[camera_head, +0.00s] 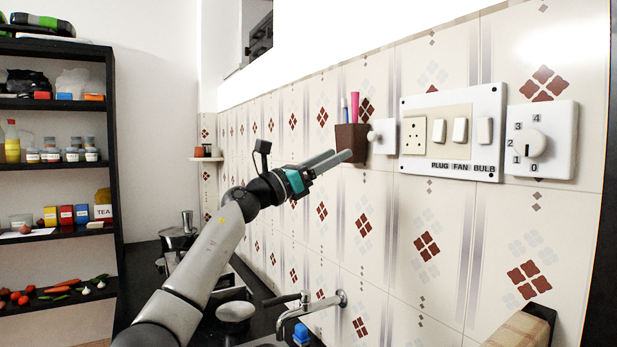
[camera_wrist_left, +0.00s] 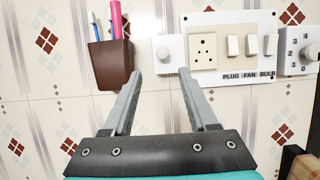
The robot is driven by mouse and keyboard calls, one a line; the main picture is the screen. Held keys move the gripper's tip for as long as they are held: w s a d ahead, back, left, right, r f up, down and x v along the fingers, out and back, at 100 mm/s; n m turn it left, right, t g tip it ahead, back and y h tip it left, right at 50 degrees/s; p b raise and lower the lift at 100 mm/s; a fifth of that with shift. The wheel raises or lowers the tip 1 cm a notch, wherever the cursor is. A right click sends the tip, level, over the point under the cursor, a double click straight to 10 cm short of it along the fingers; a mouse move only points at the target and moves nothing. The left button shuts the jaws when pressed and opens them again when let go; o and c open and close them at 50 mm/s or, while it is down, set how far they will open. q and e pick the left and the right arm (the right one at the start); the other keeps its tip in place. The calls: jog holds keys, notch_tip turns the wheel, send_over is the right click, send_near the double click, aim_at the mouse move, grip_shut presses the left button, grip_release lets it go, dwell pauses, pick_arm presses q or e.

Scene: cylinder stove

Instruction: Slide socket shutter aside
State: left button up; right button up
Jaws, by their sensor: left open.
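The switchboard (camera_head: 485,92) is a white plate on the tiled wall, labelled PLUG, FAN and BULB. Its socket (camera_head: 413,136) shows uncovered, with its holes visible. A small white shutter with a round knob (camera_head: 382,136) sits just left of the socket; it also shows in the left wrist view (camera_wrist_left: 170,54). My left gripper (camera_head: 343,158) is open and empty. Its fingers point toward the wall, below and left of the shutter. In the left wrist view the fingertips (camera_wrist_left: 160,74) appear just below the knob, with no visible contact. My right gripper is not in view.
A white regulator dial (camera_head: 540,142) is at the right. A tap (camera_head: 320,302) and dark counter lie below. The tiled wall under the switchboard is clear.

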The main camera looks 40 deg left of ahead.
pick_arm(q)
jog(key=b+v, duration=0.2)
jog(key=v, duration=0.4)
dwell(0.6)
